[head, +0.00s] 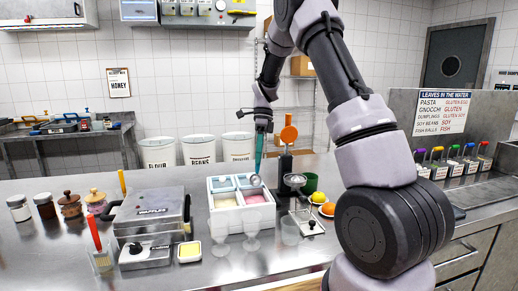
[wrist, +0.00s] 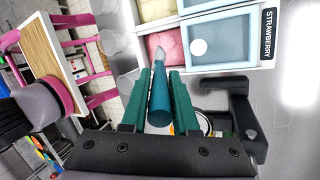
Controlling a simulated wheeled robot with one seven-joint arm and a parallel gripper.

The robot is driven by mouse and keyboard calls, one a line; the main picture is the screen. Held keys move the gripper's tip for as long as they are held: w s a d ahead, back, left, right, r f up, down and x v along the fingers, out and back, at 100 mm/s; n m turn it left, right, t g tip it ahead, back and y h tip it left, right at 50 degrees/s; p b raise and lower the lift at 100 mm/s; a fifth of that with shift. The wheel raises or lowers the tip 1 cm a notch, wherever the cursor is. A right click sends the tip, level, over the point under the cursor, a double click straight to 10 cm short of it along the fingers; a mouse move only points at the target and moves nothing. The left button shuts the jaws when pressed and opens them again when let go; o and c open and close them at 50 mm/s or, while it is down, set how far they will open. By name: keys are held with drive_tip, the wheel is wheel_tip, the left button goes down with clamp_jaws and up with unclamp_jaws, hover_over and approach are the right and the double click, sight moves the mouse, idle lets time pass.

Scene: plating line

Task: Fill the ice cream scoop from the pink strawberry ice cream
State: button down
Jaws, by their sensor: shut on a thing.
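My gripper (head: 261,130) is shut on the teal handle of the ice cream scoop (head: 258,153), which hangs bowl down. In the wrist view the green fingers of my gripper (wrist: 161,88) flank the teal scoop handle (wrist: 160,105). The scoop's metal bowl is over the white ice cream box (head: 238,230), by the near edge of its back right lid. The pink strawberry ice cream (head: 256,197) shows in the front right compartment. In the wrist view the scoop's tip overlaps the pink ice cream (wrist: 172,45); I cannot tell whether they touch.
Pale ice cream (head: 224,200) fills the front left compartment. Two clear glasses (head: 251,228) stand just in front of the box. A black stand with an orange top (head: 288,135) is close on the right. A grey press machine (head: 150,220) stands left.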

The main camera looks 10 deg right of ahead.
sight(257, 174)
drive_tip(key=shift+f, duration=2.15)
drive_tip(key=shift+f, duration=0.6)
drive_tip(key=shift+s+a+f, duration=0.15)
drive_tip(key=shift+s+a, duration=0.1)
drive_tip(key=shift+s, duration=0.2)
drive_tip(key=shift+s+a+r, duration=0.2)
drive_tip(key=shift+s+a, duration=0.15)
drive_tip(key=shift+s, duration=0.25)
drive_tip(key=shift+s+a, duration=0.1)
drive_tip(key=shift+s, duration=0.1)
drive_tip(key=shift+s+a+f, duration=0.1)
drive_tip(key=shift+s, duration=0.05)
drive_tip(key=shift+w+d+f, duration=0.1)
drive_tip(key=shift+w+d, duration=0.15)
drive_tip(key=shift+w, duration=0.1)
drive_tip(key=shift+w+d, duration=0.4)
drive_tip(key=shift+w, duration=0.3)
idle(0.3)
